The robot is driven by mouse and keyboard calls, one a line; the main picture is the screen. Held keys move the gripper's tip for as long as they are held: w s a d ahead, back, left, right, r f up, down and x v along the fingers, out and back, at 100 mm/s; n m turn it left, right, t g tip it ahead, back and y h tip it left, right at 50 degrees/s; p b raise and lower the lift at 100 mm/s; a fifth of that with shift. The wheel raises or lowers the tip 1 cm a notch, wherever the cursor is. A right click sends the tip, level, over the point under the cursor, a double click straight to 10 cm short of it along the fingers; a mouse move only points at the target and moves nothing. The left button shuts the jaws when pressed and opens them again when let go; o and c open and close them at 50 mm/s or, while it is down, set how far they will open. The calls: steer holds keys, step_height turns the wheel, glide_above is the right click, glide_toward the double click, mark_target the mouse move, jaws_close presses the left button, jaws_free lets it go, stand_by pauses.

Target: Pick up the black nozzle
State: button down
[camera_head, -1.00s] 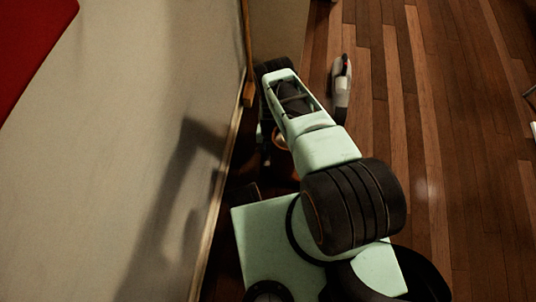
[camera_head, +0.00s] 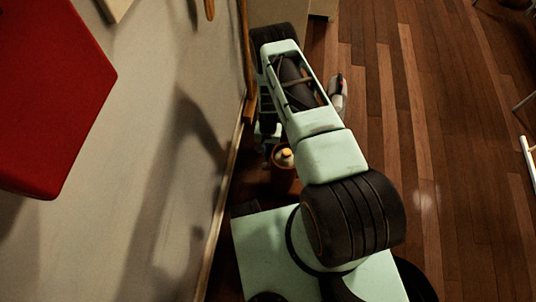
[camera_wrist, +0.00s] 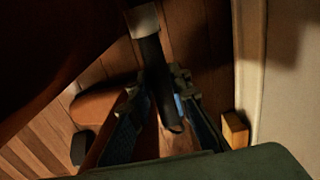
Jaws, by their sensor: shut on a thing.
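The black nozzle (camera_wrist: 155,65) shows in the wrist view as a dark, narrow tube with a grey collar at its upper end. It runs down between the fingers of my gripper (camera_wrist: 157,92). The gripper is shut on it, with one finger on each side. In the head view my arm hides the nozzle, and the gripper's hold cannot be made out there.
A pale wall runs along the left, with a wooden stick (camera_head: 249,70) against it and a red panel (camera_head: 55,95). A round brown container (camera_head: 284,178) with a pale item stands by my arm. A white-and-red object (camera_head: 338,97) lies right of it. The wooden floor (camera_head: 440,150) at right is open.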

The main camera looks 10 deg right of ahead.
mark_target(268, 151)
step_height(268, 151, up, 12)
steer(key=p, duration=0.3)
steer(key=shift+f, duration=0.15)
stand_by(0.4)
